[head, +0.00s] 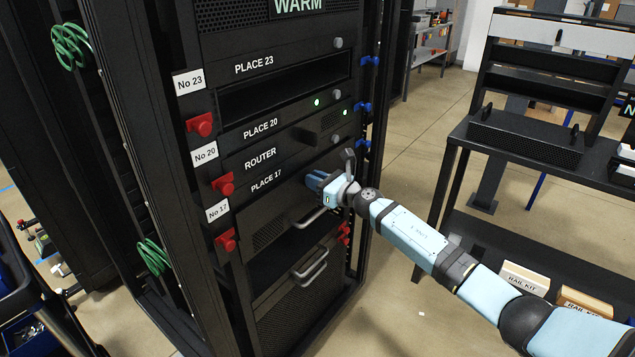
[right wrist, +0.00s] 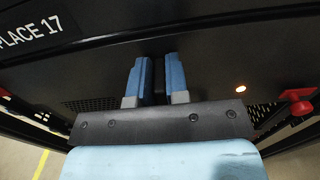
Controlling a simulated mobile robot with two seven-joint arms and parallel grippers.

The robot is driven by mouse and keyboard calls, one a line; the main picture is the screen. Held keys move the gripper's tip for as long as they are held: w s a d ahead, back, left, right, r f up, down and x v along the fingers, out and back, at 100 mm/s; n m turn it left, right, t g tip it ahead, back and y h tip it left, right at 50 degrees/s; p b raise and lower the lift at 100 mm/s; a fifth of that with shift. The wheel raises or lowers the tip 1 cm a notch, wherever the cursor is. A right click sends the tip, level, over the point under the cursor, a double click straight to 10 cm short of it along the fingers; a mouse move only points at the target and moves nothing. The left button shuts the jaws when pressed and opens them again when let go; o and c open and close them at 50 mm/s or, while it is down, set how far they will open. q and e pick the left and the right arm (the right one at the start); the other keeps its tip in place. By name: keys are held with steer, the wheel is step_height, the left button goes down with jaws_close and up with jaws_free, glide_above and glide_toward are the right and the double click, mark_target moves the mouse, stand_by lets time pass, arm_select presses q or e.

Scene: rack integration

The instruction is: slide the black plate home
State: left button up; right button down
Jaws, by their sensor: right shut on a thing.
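The black plate (head: 267,182), marked PLACE 17, sits across the front of the rack (head: 222,290), below the ROUTER row. It fills much of the right wrist view as a dark face (right wrist: 95,65). My right gripper (head: 314,181) reaches the right part of this plate from the front. In the right wrist view its two blue fingers (right wrist: 156,78) stand close together with a narrow dark piece between them. They are shut on the plate; the exact grip point is hard to see. How deep the plate sits is unclear. My left gripper is out of view.
An open dark slot (head: 285,92) lies above, under PLACE 23. Red catches (head: 224,184) line the left post, blue ones (head: 364,107) the right. Handles (head: 310,265) stick out below. A dark bench (head: 530,150) stands right, with free floor between.

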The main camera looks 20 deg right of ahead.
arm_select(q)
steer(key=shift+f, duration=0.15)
arm_select(e)
steer(key=shift+w+a, duration=0.3)
steer(key=shift+w, duration=0.15)
steer(key=c, duration=1)
jaws_free()
steer(key=shift+c, duration=0.2)
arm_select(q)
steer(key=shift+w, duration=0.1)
arm_select(e)
steer(key=shift+s+d, duration=0.4)
steer(key=shift+s, duration=0.15)
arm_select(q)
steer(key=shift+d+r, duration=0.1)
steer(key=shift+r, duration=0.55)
arm_select(e)
steer(key=v, duration=1.2)
steer(key=shift+s, duration=0.2)
